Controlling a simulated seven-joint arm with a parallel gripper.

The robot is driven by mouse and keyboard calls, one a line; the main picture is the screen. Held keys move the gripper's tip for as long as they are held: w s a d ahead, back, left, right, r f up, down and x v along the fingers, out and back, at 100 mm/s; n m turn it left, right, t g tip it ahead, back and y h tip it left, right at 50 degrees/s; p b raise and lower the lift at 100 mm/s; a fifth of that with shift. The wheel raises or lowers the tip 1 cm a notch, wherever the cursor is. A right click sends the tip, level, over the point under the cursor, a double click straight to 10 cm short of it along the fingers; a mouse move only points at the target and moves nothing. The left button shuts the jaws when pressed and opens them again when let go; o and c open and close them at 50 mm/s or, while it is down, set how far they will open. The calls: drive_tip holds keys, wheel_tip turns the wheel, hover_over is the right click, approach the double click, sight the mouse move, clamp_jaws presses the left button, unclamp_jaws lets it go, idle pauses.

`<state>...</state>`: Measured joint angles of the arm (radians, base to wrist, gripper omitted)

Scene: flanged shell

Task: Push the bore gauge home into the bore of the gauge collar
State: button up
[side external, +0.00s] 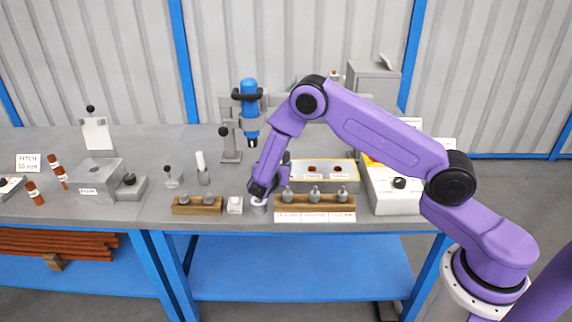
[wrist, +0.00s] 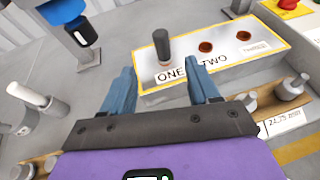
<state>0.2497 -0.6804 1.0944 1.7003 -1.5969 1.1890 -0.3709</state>
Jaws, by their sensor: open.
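My gripper (side external: 262,190) points down over the front of the bench, left of the right-hand wooden rack. A short grey round piece with a pale top (side external: 258,208), which looks like the gauge collar, stands directly below the gripper. The gripper partly covers it, and its bore cannot be made out. Grey knobbed gauges (side external: 315,193) stand in the right-hand rack; they also show in the wrist view (wrist: 291,88). I cannot tell which is the bore gauge.
A yellow-edged panel (wrist: 228,58) marked ONE and TWO lies behind the gripper, with a dark peg (wrist: 163,47) at ONE. A small rack (side external: 197,208) and white block (side external: 235,205) stand left. A blue-topped press (side external: 250,100) rises behind.

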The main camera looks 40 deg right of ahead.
sight(287, 154)
drive_tip(key=x, duration=1.4)
drive_tip(key=shift+w+d, duration=0.1)
drive_tip(key=shift+d, duration=0.2)
drive_tip(key=shift+r, duration=0.1)
clamp_jaws()
